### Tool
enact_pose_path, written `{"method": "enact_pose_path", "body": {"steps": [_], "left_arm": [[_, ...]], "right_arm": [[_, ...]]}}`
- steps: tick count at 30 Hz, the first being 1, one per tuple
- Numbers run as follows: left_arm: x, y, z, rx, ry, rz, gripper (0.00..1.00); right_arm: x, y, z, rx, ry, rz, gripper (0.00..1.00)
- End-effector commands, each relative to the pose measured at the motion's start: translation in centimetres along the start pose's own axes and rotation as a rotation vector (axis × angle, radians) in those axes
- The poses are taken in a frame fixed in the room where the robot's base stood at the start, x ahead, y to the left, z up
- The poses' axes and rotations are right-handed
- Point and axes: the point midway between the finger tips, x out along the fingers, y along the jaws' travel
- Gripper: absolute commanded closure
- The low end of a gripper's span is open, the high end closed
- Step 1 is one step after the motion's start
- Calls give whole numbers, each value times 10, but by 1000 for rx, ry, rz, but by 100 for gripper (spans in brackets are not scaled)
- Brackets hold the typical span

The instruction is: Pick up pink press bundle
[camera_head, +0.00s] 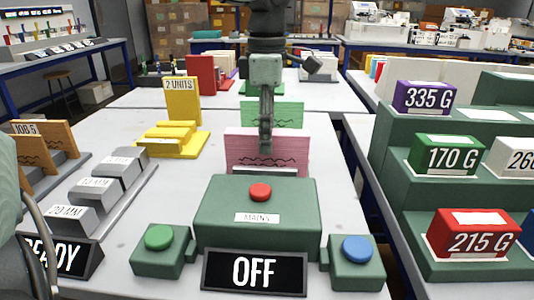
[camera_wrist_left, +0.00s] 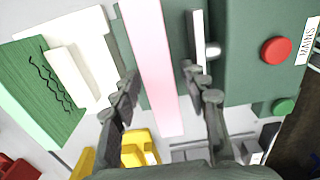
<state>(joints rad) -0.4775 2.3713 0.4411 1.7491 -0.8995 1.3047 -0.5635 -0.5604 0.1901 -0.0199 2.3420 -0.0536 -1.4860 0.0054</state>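The pink press bundle (camera_head: 290,146) stands upright behind the green mains box, with a wavy dark line on its face. My left gripper (camera_head: 265,145) comes down over it from above, fingers in front of its middle in the head view. In the left wrist view the bundle's pink edge (camera_wrist_left: 155,70) runs between the two spread fingers of my left gripper (camera_wrist_left: 163,88). The gripper is open, and gaps show on both sides of the bundle. My right gripper is not in view.
The green mains box (camera_head: 225,215) with a red button stands close in front. A green bundle (camera_head: 285,114) stands behind. A yellow stand (camera_head: 183,100) and grey blocks (camera_head: 97,190) are to the left. A green stepped rack (camera_head: 400,195) with weights is on the right.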

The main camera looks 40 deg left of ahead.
Motion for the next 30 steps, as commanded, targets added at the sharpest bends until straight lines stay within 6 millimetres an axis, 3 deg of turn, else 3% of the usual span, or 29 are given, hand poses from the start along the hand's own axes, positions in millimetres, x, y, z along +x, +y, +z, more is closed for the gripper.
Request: {"method": "enact_pose_path", "body": {"steps": [1,9,20,30], "left_arm": [[0,0,0,0,0,0,66],[0,0,0,0,0,1,99],[-7,1,0,0,-2,4,100],[-70,1,1,0,-2,6,100]], "right_arm": [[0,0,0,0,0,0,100],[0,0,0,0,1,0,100],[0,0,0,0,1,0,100],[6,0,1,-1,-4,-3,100]]}}
